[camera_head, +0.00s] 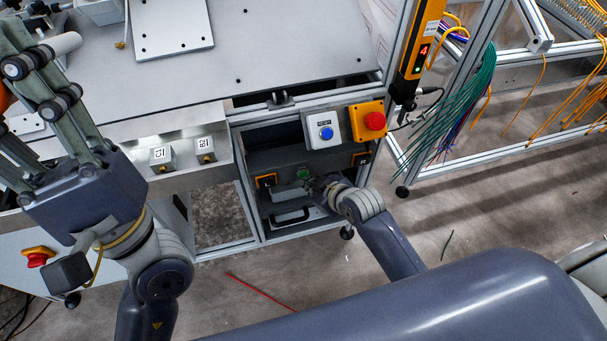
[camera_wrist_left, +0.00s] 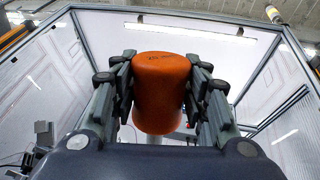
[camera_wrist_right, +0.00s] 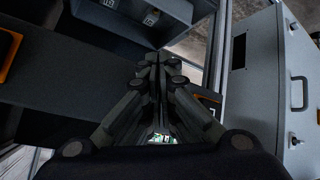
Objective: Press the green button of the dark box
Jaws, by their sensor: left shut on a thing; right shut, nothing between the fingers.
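The dark box (camera_head: 277,159) sits under the table, with a green button (camera_head: 304,174) on its front. My right gripper (camera_head: 318,183) is shut and empty, just right of the green button; I cannot tell whether it touches it. In the right wrist view its closed fingers (camera_wrist_right: 158,62) are in front of a dark surface, and a small green and white patch (camera_wrist_right: 161,138) shows between the finger links. My left gripper (camera_wrist_left: 160,85) is shut on an orange, waisted cylinder (camera_wrist_left: 160,110). In the head view only a sliver of that cylinder (camera_head: 5,97) shows at the left edge.
A white box with a blue button (camera_head: 326,133) and a yellow box with a red button (camera_head: 374,121) are above the dark box. Two small grey blocks (camera_head: 162,158) (camera_head: 205,150) are at left. Green cables (camera_head: 458,105) hang on the right. Orange-framed parts (camera_head: 266,181) flank the green button.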

